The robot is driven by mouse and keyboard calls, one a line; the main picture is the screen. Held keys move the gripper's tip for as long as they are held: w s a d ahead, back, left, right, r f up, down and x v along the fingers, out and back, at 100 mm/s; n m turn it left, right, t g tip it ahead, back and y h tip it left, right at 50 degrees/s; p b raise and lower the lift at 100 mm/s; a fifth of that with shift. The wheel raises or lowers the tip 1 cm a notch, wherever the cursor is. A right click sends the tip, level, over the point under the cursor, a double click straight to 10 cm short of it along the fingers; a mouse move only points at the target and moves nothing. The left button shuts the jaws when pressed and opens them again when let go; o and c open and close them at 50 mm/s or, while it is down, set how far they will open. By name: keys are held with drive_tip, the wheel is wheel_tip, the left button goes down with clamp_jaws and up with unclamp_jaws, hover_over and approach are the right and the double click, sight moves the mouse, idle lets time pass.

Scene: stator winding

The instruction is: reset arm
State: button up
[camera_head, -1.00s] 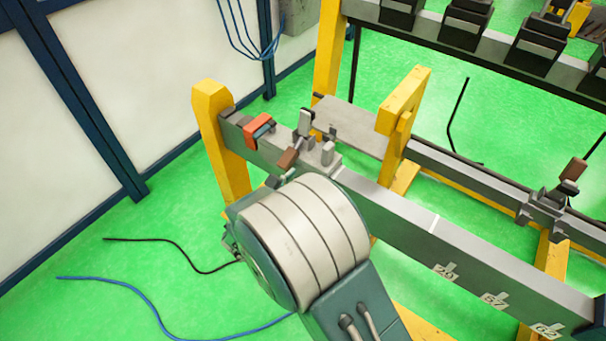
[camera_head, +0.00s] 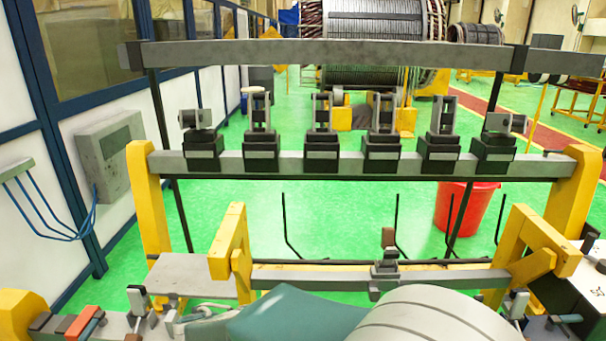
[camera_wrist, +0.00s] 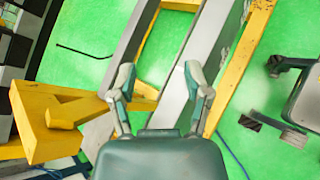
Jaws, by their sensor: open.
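My gripper (camera_wrist: 159,82) shows in the wrist view with its two fingers spread apart and nothing between them. Below it in that view lie a grey rail and yellow frame parts (camera_wrist: 50,125) over the green floor. In the head view my own arm fills the bottom middle and right, and its rounded joint hides part of the front rail. My gripper's fingers cannot be made out in the head view.
A grey rack beam (camera_head: 350,165) with several black clamps stands across the middle on yellow posts (camera_head: 148,195). A red bin (camera_head: 467,208) stands behind it. A wall box (camera_head: 108,160) with blue cables is at left.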

drive_tip(key=s+d+r+m+g+y, duration=0.1)
drive_tip(key=s+d+r+m+g, duration=0.15)
drive_tip(key=s+d+m, duration=0.35)
drive_tip(key=s+d+r+m+g+y, duration=0.1)
drive_tip(key=d+m+g+y, duration=0.2)
drive_tip(key=d, duration=0.5)
drive_tip(key=s+d+r+m+t+y, duration=0.1)
drive_tip(key=s+d+m+y, duration=0.1)
drive_tip(key=s+m, duration=0.3)
drive_tip(key=s+d+r+m+t+y, duration=0.1)
drive_tip(key=s+d+r+m+y, duration=0.1)
drive_tip(key=s+m, duration=0.3)
drive_tip(key=shift+d+r+m+y, duration=0.2)
drive_tip(key=shift+r+m+y, duration=0.1)
drive_tip(key=shift+m, duration=0.7)
drive_tip(key=shift+c, duration=0.4)
drive_tip(key=shift+a, duration=0.2)
